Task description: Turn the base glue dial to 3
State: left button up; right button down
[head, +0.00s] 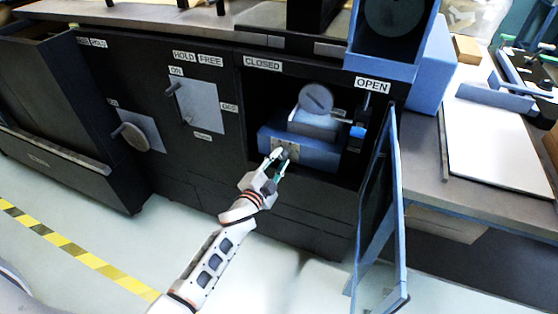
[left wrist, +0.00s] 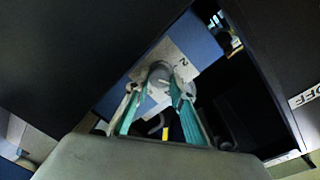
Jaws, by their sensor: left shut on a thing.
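The base glue dial (left wrist: 159,73) is a small round grey knob on a light plate on the blue glue unit (head: 318,152), inside the open cabinet. A numeral 2 (left wrist: 182,63) shows beside it on the plate in the left wrist view; other marks are hidden or too small to read. My left gripper (head: 279,163) reaches into the cabinet front from below. Its teal-padded fingers sit on either side of the dial in the left wrist view (left wrist: 154,96), shut on it. My right gripper is not in view.
The blue-edged cabinet door (head: 377,215) stands open to the right of my left arm. Left of the opening are a lever panel (head: 200,105) and a round knob (head: 135,137). A grey round part (head: 316,98) sits above the glue unit. The floor in front is clear.

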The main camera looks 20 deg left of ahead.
pick_arm(q)
jog(key=o, duration=1.1)
jog(key=shift+s, duration=0.1)
jog(key=s+a, duration=0.1)
jog(key=s, duration=1)
jog(key=shift+s+r, duration=0.4)
